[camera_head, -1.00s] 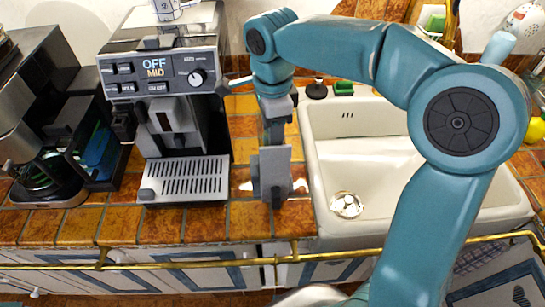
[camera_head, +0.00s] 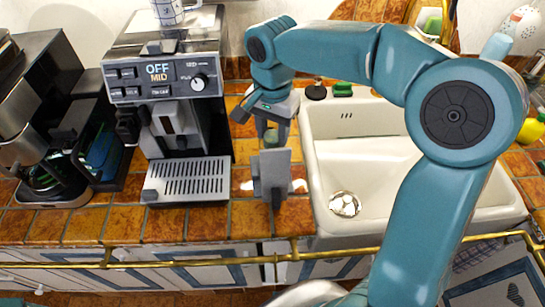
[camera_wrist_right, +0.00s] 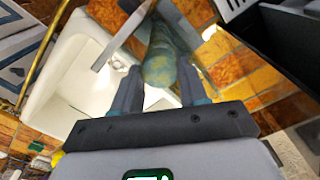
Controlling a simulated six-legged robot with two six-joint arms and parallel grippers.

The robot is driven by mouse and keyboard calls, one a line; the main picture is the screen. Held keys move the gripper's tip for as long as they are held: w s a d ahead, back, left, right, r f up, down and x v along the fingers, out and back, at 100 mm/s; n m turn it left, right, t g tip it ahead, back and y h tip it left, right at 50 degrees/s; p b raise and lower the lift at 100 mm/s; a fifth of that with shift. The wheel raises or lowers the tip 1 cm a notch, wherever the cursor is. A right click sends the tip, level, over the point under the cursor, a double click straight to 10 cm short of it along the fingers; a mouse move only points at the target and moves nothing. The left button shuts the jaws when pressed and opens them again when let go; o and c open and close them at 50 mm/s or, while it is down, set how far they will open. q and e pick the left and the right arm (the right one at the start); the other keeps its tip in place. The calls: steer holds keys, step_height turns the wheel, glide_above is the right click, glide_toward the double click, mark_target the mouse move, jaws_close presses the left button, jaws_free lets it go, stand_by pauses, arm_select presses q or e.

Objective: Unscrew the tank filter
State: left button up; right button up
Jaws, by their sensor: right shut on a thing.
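My right gripper (camera_head: 270,130) points down over the counter between the coffee machine and the sink. It is shut on a small blue-green rounded piece, which I take to be the tank filter (camera_head: 271,139). The piece also shows in the right wrist view (camera_wrist_right: 160,66), between the two fingers of my right gripper (camera_wrist_right: 160,88). I cannot tell whether the filter still touches the holder. My left gripper is not in view.
The coffee machine (camera_head: 170,98) with its drip tray (camera_head: 187,180) stands close on the left. The white sink (camera_head: 360,160) is close on the right. A brass rail (camera_head: 200,262) runs along the counter front. A second coffee maker (camera_head: 45,120) stands far left.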

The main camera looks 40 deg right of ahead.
steer(key=shift+f+n, duration=0.15)
steer(key=shift+n, duration=0.25)
steer(key=n+p, duration=0.1)
steer(key=n, duration=0.2)
steer(key=shift+s, duration=0.1)
steer(key=n, duration=0.3)
steer(key=n+p, duration=0.1)
steer(key=n, duration=0.2)
steer(key=shift+n, duration=0.3)
steer(key=shift+n+p, duration=0.3)
steer(key=shift+n, duration=0.9)
